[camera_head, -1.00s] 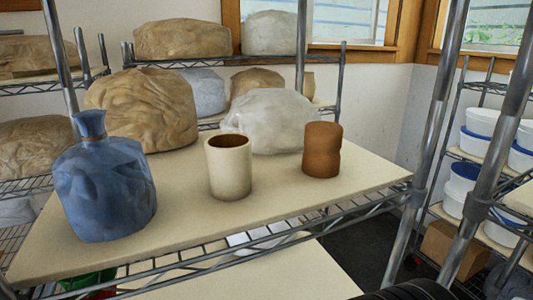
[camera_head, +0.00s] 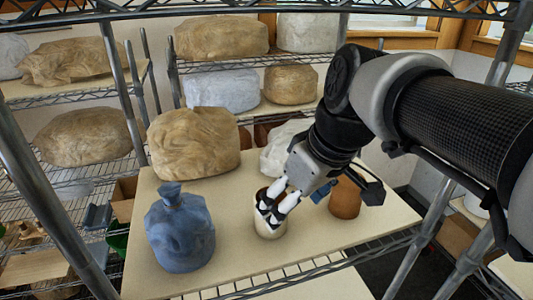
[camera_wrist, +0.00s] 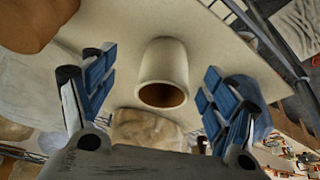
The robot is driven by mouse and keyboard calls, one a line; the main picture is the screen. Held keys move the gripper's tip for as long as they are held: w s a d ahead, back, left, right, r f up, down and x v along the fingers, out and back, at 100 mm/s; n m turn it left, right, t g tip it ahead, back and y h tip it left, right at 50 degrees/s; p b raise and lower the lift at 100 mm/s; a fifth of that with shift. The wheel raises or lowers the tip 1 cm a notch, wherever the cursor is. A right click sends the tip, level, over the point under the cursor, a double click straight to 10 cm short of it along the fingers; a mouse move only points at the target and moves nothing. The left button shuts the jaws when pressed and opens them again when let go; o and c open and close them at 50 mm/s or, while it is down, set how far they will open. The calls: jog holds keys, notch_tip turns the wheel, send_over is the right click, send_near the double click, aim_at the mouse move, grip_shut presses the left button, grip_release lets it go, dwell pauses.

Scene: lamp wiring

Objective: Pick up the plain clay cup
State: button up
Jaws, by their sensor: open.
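A cream cup with a brown inside (camera_head: 270,229) stands upright on the shelf board. A reddish-brown clay vessel (camera_head: 345,198) stands to its right, partly behind my arm. My gripper (camera_head: 270,207) is open and points down at the cream cup, covering part of its rim. In the wrist view the cream cup (camera_wrist: 164,63) lies between the two spread, blue-padded fingers (camera_wrist: 157,92), with a gap on each side. I cannot tell how far the fingertips are above or below its rim. The reddish-brown vessel (camera_wrist: 25,20) fills that view's top left corner.
A blue jar (camera_head: 180,236) stands left of the cream cup. A large tan wrapped lump (camera_head: 195,143) and a white one (camera_head: 282,150) are behind. Metal posts and an upper wire shelf frame the cream board (camera_head: 232,268). Its front strip is clear.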

jog(key=shift+w+a+r+n+y, duration=0.15)
jog(key=shift+w+a+n+y, duration=0.15)
jog(key=shift+w+a+n, duration=0.6)
jog(key=shift+w+a+g, duration=0.2)
jog(key=shift+w+g, duration=0.1)
jog(key=x, duration=0.7)
jog(key=shift+a+p, duration=0.3)
jog(key=shift+s, duration=0.1)
jog(key=c, duration=1.4)
